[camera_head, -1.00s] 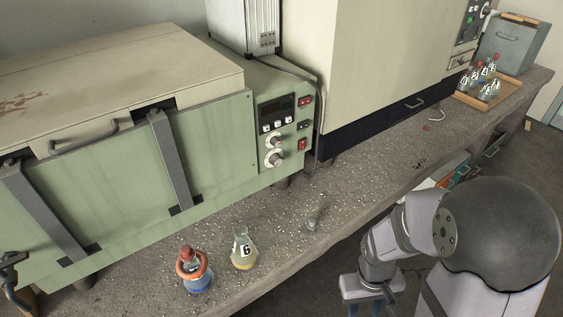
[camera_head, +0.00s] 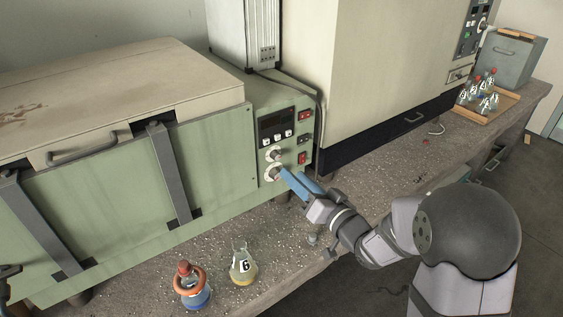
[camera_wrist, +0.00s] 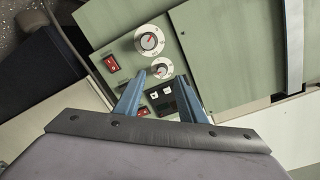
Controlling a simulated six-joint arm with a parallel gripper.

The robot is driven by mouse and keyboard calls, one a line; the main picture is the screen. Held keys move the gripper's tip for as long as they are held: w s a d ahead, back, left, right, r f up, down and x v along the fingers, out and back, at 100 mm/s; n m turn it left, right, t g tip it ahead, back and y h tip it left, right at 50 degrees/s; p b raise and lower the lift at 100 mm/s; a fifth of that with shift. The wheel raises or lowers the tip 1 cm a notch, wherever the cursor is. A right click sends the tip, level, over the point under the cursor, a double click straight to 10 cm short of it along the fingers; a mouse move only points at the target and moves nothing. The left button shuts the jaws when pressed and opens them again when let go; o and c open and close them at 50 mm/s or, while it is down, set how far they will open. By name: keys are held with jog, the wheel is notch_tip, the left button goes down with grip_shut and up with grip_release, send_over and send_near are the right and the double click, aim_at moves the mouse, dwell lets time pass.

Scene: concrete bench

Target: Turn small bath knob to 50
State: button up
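The green bath's control panel (camera_head: 287,138) faces the bench front. The small bath knob (camera_head: 275,155) is the upper of two round knobs, under the display and buttons. The larger knob (camera_head: 272,174) is below it. In the wrist view the panel is upside down: the small knob (camera_wrist: 162,69) has a white dial with a red mark, and the larger knob (camera_wrist: 149,40) is above it. My gripper (camera_head: 292,172) is in front of the panel with its blue fingers apart. In the wrist view the open fingertips (camera_wrist: 161,76) straddle the small knob's line, with no clear contact. The dial numbers are too small to read.
Red switches (camera_head: 305,116) line the panel's right side. A flask marked 6 (camera_head: 243,267) and a blue-filled flask with an orange ring (camera_head: 193,290) stand on the bench (camera_head: 225,228). A small metal piece (camera_head: 312,238) is near my arm. A large cream oven (camera_head: 385,60) stands right.

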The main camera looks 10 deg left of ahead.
aim_at(277, 158)
jog(key=shift+a+r+m, duration=0.1)
jog(key=shift+r+m, duration=0.25)
jog(key=shift+m, duration=0.15)
jog(key=shift+p+x, duration=0.65)
jog(key=shift+x, duration=3)
grip_shut()
